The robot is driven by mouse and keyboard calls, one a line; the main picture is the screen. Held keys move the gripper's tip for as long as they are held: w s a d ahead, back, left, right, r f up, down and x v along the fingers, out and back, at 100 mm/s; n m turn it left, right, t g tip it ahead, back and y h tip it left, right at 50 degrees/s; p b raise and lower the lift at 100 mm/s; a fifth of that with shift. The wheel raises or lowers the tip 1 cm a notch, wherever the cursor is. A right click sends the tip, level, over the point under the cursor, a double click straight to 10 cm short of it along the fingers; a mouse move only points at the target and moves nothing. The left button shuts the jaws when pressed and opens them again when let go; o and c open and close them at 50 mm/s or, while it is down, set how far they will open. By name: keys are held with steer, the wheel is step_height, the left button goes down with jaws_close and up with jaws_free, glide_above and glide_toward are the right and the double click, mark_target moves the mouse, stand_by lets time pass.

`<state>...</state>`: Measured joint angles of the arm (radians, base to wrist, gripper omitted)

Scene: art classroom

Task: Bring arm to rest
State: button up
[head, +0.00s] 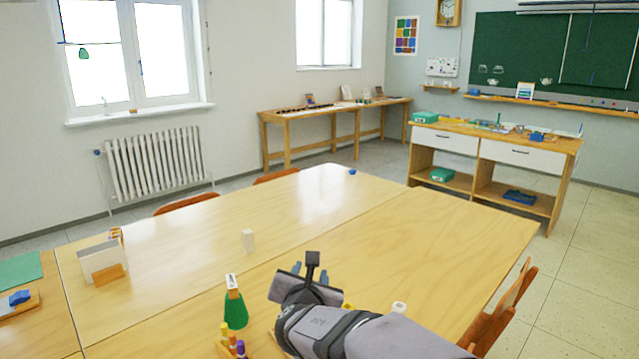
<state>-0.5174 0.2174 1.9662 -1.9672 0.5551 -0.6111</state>
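My arm reaches in from the bottom right over the wooden table (420,235). My gripper (310,272) is at its far end, low over the near middle of the table and pointing away from the camera. The gripper's dark body hides most of its fingers, so I cannot tell whether they are open or shut. I see nothing clearly held in it. A green cone-like object with a white top (235,308) stands just left of the gripper, apart from it in the picture.
Coloured pegs on a wooden block (232,346) stand at the front. A white holder (101,260) is at the left. A white cylinder (399,308) is beside my arm. The table's far and right parts are mostly clear.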

steer(key=s+d+m+g+h+b, duration=0.15)
steer(key=d+m+h, duration=0.35)
steer(key=d, duration=0.7)
steer(key=s+d+f+m+g+h, duration=0.1)
steer(key=s+d+f+m+g, duration=0.5)
steer(key=s+d+m, duration=0.45)
steer(key=s+a+f+m+g+y+p, duration=0.25)
steer(key=s+f+m, duration=0.45)
steer(key=s, duration=0.4)
steer(key=s+a+f+m+g+y+p, duration=0.2)
steer(key=s+f+m+g+y, duration=0.3)
steer(key=s+m, duration=0.5)
step_height(320, 180, up, 16)
steer(key=h+p, duration=0.1)
steer(key=p, duration=1.6)
steer(key=shift+s+a+t, duration=0.2)
steer(key=shift+s+t, duration=0.1)
steer(key=shift+t, duration=0.1)
